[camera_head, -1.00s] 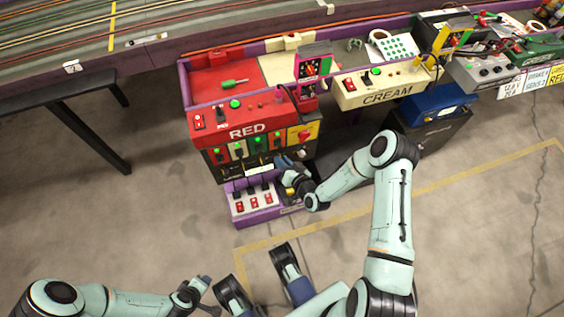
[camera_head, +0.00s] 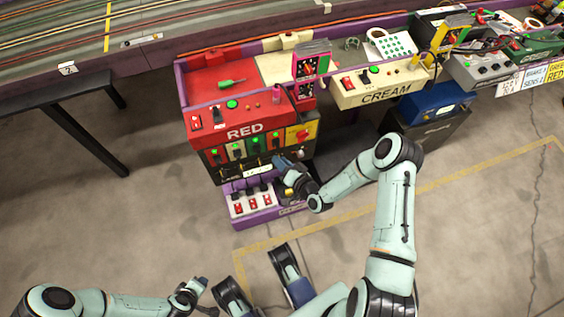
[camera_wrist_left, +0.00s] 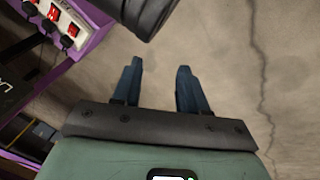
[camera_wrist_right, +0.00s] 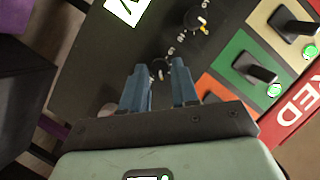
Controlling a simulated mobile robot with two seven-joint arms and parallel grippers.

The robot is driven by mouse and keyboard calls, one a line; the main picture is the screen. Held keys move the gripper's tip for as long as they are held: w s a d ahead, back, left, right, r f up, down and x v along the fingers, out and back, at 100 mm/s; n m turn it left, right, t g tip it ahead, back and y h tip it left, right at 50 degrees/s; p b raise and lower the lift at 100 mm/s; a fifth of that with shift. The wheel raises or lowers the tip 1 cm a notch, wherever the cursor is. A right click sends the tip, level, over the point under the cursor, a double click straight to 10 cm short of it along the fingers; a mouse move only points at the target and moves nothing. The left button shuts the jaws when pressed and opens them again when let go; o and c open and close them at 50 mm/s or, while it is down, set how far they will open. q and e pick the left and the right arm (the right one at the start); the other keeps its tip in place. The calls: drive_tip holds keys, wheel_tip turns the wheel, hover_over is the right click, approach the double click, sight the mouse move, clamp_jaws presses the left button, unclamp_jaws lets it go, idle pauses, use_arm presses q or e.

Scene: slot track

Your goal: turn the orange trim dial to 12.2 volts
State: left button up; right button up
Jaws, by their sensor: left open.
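The orange trim dial appears to be the small dark knob (camera_wrist_right: 160,68) on the black panel, beside the orange switch patch (camera_wrist_right: 208,88) in the right wrist view. My right gripper (camera_wrist_right: 160,66) has its blue fingertips on either side of this knob. Whether they press on it cannot be made out. In the head view my right gripper (camera_head: 280,163) is at the front of the red station. A white label or readout (camera_head: 258,171) beside it is too small to read. My left gripper (camera_wrist_left: 160,66) is open and empty above the floor, low in the head view (camera_head: 203,283).
Another dial (camera_wrist_right: 194,18) with a yellow pointer sits close by. A green switch patch (camera_wrist_right: 241,66) lies to the right. Below the panel, a purple-edged box (camera_head: 252,203) carries several red switches. The cream station (camera_head: 385,90) stands to the right. The floor in front is clear.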

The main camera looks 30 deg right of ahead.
drive_tip(key=shift+o, duration=0.8)
use_arm(q)
drive_tip(key=shift+g+h, duration=0.4)
drive_tip(key=shift+g, duration=0.2)
drive_tip(key=s+r+p, duration=0.1)
drive_tip(key=s+d+r+p, duration=0.1)
drive_tip(key=s, duration=0.1)
drive_tip(key=s+d+r+p, duration=0.1)
drive_tip(key=shift+s+d+r, duration=0.1)
drive_tip(key=shift+s+d, duration=0.1)
use_arm(e)
drive_tip(key=v, duration=1.3)
drive_tip(key=shift+s, duration=0.2)
drive_tip(key=shift+d, duration=0.1)
